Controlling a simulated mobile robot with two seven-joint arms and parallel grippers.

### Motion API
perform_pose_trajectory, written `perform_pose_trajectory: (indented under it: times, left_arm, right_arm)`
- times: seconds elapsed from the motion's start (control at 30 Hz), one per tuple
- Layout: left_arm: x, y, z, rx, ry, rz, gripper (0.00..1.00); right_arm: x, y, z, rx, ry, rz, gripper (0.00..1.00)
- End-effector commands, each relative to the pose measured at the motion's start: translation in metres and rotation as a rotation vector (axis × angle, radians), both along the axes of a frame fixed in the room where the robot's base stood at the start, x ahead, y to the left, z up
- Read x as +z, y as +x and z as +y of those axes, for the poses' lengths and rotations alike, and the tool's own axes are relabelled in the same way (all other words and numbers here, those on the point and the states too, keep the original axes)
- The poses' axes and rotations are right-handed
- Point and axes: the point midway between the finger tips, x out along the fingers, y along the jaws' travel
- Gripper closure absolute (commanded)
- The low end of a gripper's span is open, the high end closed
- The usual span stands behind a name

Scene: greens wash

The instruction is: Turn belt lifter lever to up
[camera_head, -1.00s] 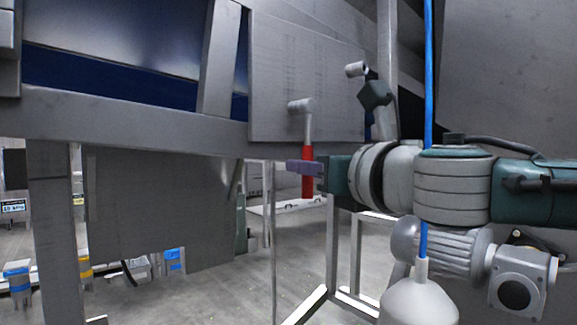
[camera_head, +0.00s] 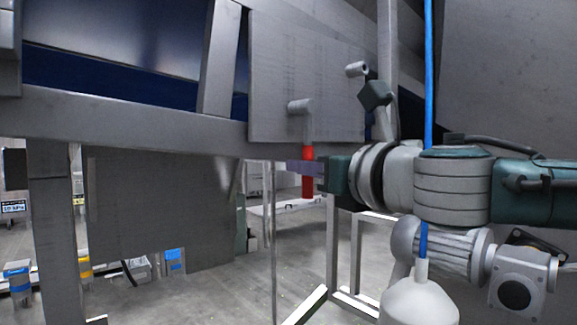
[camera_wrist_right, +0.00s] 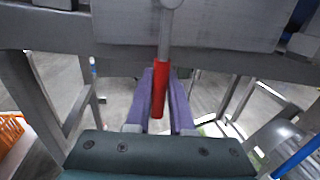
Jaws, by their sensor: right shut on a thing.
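The belt lifter lever has a red grip (camera_head: 308,186) and hangs down from a grey pivot on the flat metal plate (camera_head: 290,60). My right gripper (camera_head: 305,168) comes in from the right and is shut on the red grip at about its middle. In the right wrist view the red grip (camera_wrist_right: 159,88) lies between my two purple fingers (camera_wrist_right: 160,98), with its lower end showing between them. My left gripper is not in view.
A grey machine beam (camera_head: 130,122) runs across at the left, below the plate. A second grey handle or pipe (camera_head: 357,69) sticks out right of the plate. A blue hose (camera_head: 428,70) hangs at the right. An orange basket (camera_wrist_right: 11,130) shows in the right wrist view.

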Motion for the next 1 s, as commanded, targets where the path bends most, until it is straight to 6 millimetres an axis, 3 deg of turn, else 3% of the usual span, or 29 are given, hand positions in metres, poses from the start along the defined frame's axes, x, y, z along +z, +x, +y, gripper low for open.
perform_pose_trajectory:
  times: [0.47, 1.0]
  left_arm:
    - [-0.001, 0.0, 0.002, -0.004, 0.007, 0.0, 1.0]
    - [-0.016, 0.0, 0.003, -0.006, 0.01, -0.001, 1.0]
  right_arm:
    - [-0.001, 0.003, -0.004, -0.002, -0.045, -0.031, 1.0]
    - [0.005, 0.021, -0.029, -0.003, -0.349, -0.252, 1.0]
